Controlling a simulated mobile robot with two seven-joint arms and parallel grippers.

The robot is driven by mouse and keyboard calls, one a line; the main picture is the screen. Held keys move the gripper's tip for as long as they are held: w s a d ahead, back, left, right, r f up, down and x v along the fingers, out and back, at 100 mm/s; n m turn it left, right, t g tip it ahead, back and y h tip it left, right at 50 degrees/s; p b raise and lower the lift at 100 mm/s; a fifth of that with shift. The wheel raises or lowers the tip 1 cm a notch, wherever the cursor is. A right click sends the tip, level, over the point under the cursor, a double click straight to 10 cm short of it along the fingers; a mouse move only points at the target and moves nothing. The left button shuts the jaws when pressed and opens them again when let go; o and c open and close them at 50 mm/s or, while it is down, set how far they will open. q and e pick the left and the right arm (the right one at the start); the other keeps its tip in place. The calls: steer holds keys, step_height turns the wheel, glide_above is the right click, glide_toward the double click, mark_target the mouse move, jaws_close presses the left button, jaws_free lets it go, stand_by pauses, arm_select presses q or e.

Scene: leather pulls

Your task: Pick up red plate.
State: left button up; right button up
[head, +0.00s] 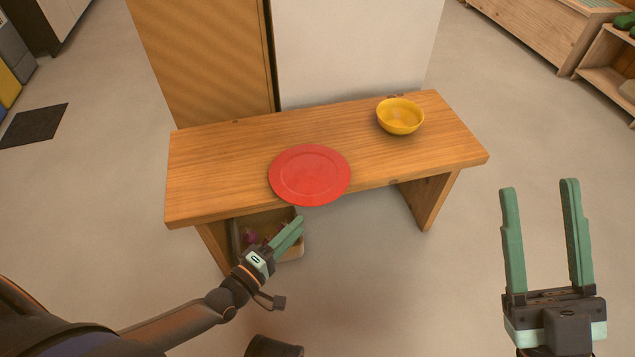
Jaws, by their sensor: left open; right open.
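The red plate (310,174) lies flat on the wooden bench (215,165), and its near rim reaches the bench's front edge. My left gripper (295,229) is below and in front of the plate, apart from it. Its green fingers point up and right toward the bench and overlap in this view; it is open and holds nothing visible. My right gripper (541,190) is at the far right, away from the bench and the plate. Its two green fingers point up and are wide apart with nothing between them.
A yellow bowl (400,117) stands on the bench's right part. A bin (290,246) with small items sits under the bench, behind my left gripper. A wooden panel and a white panel stand behind the bench. The floor (400,290) in front is clear.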

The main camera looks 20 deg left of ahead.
mark_target(324, 197)
arm_select(q)
steer(key=shift+n, duration=0.3)
steer(key=b+x, duration=0.1)
steer(key=x, duration=0.3)
steer(key=f+b+x, duration=0.1)
steer(key=b+x, duration=0.1)
steer(key=x, duration=0.2)
steer(key=a+b+x, duration=0.1)
steer(key=b+x, duration=0.1)
steer(key=x, duration=0.2)
steer(key=shift+w+f, duration=0.2)
steer(key=shift+w, duration=0.45)
arm_select(e)
steer(key=shift+n+g+y, duration=0.3)
steer(key=shift+n+y, duration=0.3)
steer(key=shift+n, duration=0.1)
steer(key=f, duration=0.5)
steer(key=shift+s+a, duration=0.25)
steer(key=shift+a, duration=0.15)
arm_select(q)
steer(key=shift+r, duration=0.1)
jaws_close()
